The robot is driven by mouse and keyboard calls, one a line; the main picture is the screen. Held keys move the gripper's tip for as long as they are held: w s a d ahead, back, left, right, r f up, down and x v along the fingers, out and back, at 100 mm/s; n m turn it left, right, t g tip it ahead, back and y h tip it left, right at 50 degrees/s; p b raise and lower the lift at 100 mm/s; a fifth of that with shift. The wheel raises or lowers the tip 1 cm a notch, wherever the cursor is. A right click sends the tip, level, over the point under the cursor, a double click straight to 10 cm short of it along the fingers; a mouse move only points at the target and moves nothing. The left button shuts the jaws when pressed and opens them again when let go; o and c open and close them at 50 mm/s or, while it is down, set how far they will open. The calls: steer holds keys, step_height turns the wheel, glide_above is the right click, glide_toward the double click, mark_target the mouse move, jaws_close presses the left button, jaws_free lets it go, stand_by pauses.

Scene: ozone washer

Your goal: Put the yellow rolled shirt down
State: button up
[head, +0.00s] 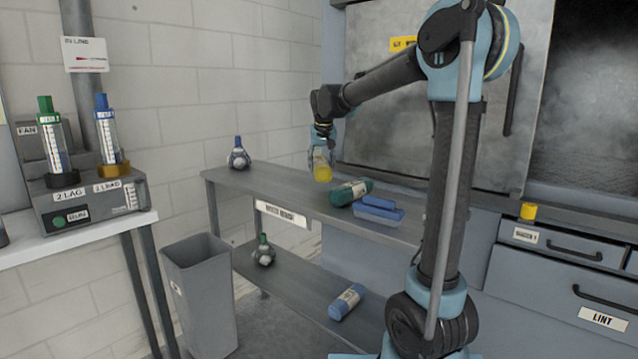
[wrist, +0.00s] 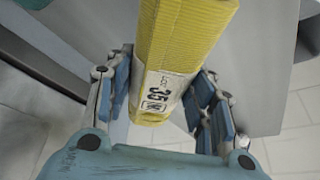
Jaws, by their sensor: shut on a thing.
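The yellow rolled shirt (wrist: 190,30) is between the blue finger pads of my gripper (wrist: 168,100) in the wrist view, with a white printed label on its side. In the head view the yellow roll (head: 322,168) hangs below my gripper (head: 323,148), which is shut on it. It is over or beside the upper shelf of the grey bench (head: 285,190); I cannot tell whether it touches the top.
On the bench top are a dark green roll (head: 349,193), a blue tray (head: 378,221) and a round bottle (head: 238,158). The lower shelf holds a blue roll (head: 346,301) and another bottle (head: 263,252). A grey bin (head: 202,295) stands at the left. The bench top between bottle and green roll is clear.

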mark_target(321, 168)
steer(key=shift+s+f, duration=0.1)
steer(key=shift+f, duration=2.75)
steer(key=o, duration=1.2)
steer(key=v, duration=1.2)
